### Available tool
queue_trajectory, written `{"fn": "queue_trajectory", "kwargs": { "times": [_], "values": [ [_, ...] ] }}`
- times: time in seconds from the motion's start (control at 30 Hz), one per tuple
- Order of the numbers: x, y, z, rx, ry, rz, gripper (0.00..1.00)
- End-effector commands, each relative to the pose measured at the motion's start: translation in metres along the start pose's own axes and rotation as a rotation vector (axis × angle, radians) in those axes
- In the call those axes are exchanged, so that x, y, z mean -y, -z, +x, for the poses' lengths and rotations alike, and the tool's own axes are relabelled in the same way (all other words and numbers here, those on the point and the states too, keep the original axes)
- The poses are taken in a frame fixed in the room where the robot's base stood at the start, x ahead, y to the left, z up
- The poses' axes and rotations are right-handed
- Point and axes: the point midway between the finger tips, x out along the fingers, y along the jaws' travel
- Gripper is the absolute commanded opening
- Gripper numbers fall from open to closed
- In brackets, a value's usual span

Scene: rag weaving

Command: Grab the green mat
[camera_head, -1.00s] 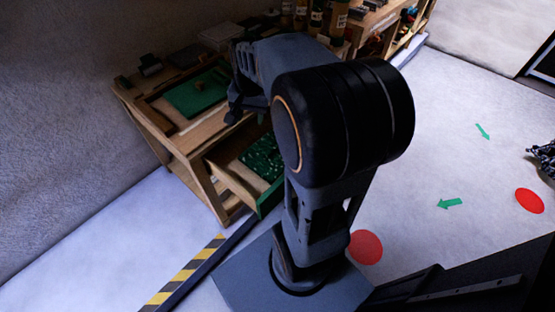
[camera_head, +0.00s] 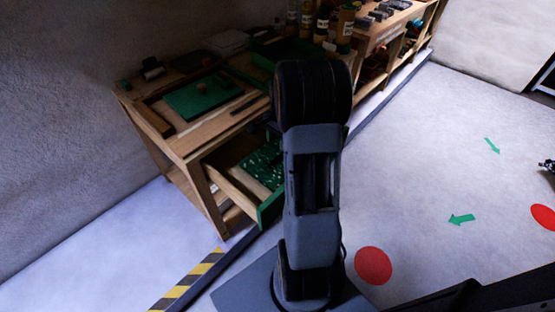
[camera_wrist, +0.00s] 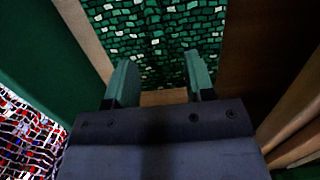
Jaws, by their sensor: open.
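A green mat of mottled light and dark green patches with white flecks (camera_head: 262,165) lies in the open drawer (camera_head: 233,188) of the wooden workbench. In the wrist view the green mat (camera_wrist: 155,28) fills the top middle, past the fingertips. My gripper (camera_wrist: 158,70) is open, its two green-tipped fingers apart with nothing between them. The fingers point toward the mat; I cannot tell whether they touch it. In the head view my arm hides the gripper and part of the drawer.
The drawer's green front panel (camera_wrist: 35,45) is left of my fingers; brown wood (camera_wrist: 255,50) is to the right. A red, white and blue patterned surface (camera_wrist: 30,140) shows lower left. A plain green board (camera_head: 203,96) lies on the bench top. Open floor (camera_head: 425,150) lies right.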

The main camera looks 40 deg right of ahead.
Motion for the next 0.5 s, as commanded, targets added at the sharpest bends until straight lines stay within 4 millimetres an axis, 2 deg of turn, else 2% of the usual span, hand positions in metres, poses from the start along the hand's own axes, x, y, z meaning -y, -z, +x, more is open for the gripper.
{"fn": "queue_trajectory", "kwargs": {
  "times": [0.13, 0.3, 0.5],
  "values": [
    [0.000, 0.000, 0.009, 0.000, 0.000, -0.001, 0.49],
    [-0.002, -0.001, 0.033, 0.002, -0.002, -0.001, 0.49],
    [-0.002, -0.001, 0.052, 0.001, -0.001, -0.001, 0.49]
  ]
}}
